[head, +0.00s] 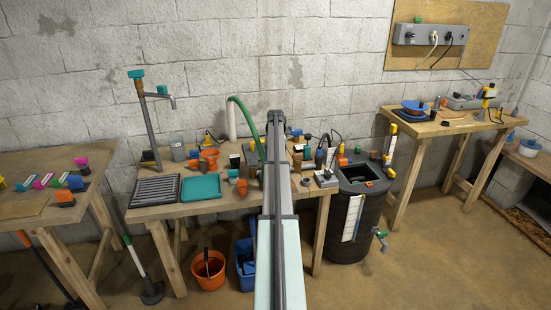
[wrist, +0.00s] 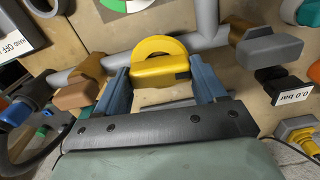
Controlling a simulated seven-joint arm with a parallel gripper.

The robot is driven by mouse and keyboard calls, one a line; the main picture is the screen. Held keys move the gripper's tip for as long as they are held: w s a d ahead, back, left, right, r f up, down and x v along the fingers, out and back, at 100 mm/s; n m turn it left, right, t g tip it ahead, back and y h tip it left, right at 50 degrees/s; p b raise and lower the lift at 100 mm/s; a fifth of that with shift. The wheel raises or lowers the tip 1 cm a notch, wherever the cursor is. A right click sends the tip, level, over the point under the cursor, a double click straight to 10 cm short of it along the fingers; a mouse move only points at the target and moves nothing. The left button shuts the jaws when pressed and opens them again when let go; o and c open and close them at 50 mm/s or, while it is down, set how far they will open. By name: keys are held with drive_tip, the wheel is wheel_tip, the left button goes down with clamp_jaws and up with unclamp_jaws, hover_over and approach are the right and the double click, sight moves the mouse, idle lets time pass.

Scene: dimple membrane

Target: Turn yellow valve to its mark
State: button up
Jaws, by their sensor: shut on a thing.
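The yellow valve (wrist: 158,62) shows in the upper middle of the wrist view, with a rounded disc behind a blocky handle. A small dark patch is on the right of the handle's front. My gripper (wrist: 160,76) has its two blue fingers on either side of the handle and is shut on it. The mark for the valve cannot be made out. In the head view my arm runs up the middle and hides the gripper; I cannot pick out the valve there.
Grey pipes (wrist: 207,25) run behind the valve. A brown handle (wrist: 78,95) is left of my fingers, a grey handle (wrist: 268,46) right, above a "0.0 bar" label (wrist: 290,97). A green-and-white disc (wrist: 125,4) is at the top. The workbench (head: 225,202) is crowded.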

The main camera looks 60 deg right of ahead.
drive_tip(key=m, duration=0.8)
drive_tip(key=shift+m, duration=0.4)
drive_tip(key=m, duration=0.4)
drive_tip(key=shift+m, duration=2)
drive_tip(key=o, duration=1)
drive_tip(key=shift+o, duration=0.2)
wheel_tip(320, 180, up, 14)
